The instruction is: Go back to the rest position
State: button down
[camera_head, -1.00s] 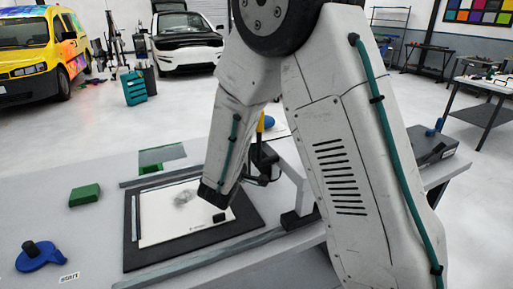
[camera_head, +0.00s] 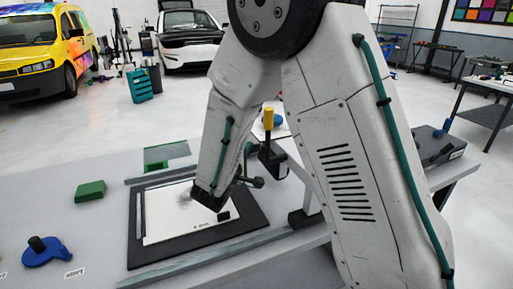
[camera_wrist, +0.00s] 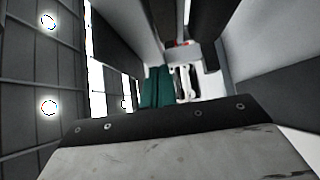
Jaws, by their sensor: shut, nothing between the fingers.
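My arm stands large in the middle of the head view, with its forearm hanging down over the table. The dark end of my arm, with my gripper (camera_head: 256,182), is small and partly hidden behind the forearm, beside the right edge of the black mat (camera_head: 255,235). It appears shut, with nothing visible in it. The wrist view looks away from the table, toward ceiling lights and a teal cabinet (camera_wrist: 157,86); grey and dark parts of my own arm fill its lower part, and the fingertips are not clear there.
On the table (camera_head: 110,235) are a white sheet (camera_head: 170,226) on the mat, a green block (camera_head: 90,191), a blue piece with a black knob (camera_head: 44,253) and a yellow-handled fixture (camera_head: 268,120) close by my arm's end. The table's left part is mostly clear.

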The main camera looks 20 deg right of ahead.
jog(key=v, duration=1)
jog(key=s+d+m+g+y, duration=0.1)
jog(key=s+d+g, duration=0.3)
jog(key=s+g, duration=0.35)
jog(key=s+d+m+g+y, duration=0.1)
jog(key=s+d+g, duration=0.45)
jog(key=s, duration=0.35)
jog(key=s+a+r+m+t+y, duration=0.1)
jog(key=s+a+r+m+y, duration=0.1)
jog(key=s+r+m+y, duration=0.4)
jog(key=shift+s+a+r+m+t+y, duration=0.35)
jog(key=shift+s+r+y, duration=1.15)
jog(key=shift+s+y, duration=1.4)
